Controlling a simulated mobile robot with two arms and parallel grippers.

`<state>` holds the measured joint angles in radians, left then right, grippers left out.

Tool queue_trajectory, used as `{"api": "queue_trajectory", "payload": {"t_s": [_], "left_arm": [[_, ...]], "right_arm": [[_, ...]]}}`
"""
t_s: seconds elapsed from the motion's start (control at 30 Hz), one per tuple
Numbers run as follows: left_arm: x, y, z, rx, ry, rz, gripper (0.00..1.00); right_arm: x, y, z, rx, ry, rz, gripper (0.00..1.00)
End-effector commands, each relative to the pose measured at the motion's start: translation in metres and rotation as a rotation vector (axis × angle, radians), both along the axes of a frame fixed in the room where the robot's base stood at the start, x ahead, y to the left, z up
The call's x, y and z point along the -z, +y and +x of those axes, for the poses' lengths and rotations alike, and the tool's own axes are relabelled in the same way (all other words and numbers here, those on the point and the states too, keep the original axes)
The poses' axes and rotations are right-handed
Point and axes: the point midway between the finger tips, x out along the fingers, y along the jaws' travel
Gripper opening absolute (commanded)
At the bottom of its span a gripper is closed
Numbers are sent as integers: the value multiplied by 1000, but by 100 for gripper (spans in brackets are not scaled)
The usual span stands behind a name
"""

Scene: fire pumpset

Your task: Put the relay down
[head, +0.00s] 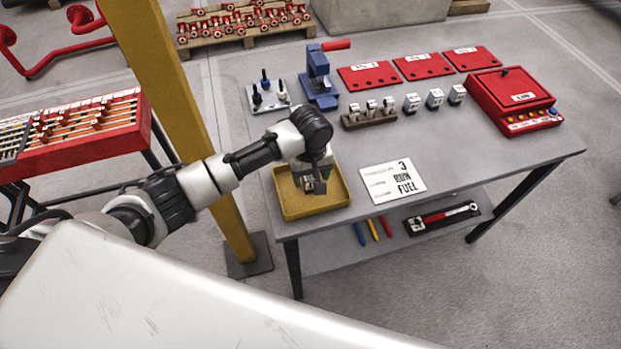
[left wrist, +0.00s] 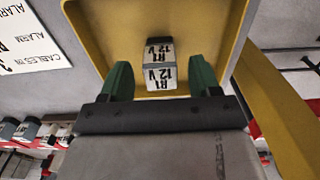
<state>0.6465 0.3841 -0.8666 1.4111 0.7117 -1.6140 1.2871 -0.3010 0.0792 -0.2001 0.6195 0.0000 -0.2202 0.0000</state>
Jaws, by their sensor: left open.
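The relay (left wrist: 160,66) is a small block with a white top marked R1 12 V and grey sides. It is in the yellow tray (head: 318,211) at the bench's near left corner. My left gripper (head: 314,178) is over that tray, pointing down. In the left wrist view its two green fingers (left wrist: 161,78) are open, one on each side of the relay, with a gap showing on both sides. The tray (left wrist: 85,20) surrounds the relay there. In the head view the gripper partly hides the relay. My right gripper is not in view.
A printed card (head: 392,181) lies right of the tray. Behind it are a rack (head: 370,119), several other relays (head: 435,98), a red box (head: 512,100) and a blue press (head: 319,82). A yellow post (head: 190,110) stands close to my left arm.

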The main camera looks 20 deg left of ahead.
Motion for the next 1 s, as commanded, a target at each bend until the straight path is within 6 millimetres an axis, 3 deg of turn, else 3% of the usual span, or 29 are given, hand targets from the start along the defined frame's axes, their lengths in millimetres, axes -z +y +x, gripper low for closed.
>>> {"api": "queue_trajectory", "payload": {"t_s": [0.2,0.43,0.67,1.0], "left_arm": [[-50,-1,1,1,-5,-2,62],[-86,-1,1,-1,-3,-1,62],[-97,0,0,0,0,0,62],[-90,-5,-7,31,-3,-14,62]], "right_arm": [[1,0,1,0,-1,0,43],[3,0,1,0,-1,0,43],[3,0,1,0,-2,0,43],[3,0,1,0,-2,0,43]]}}
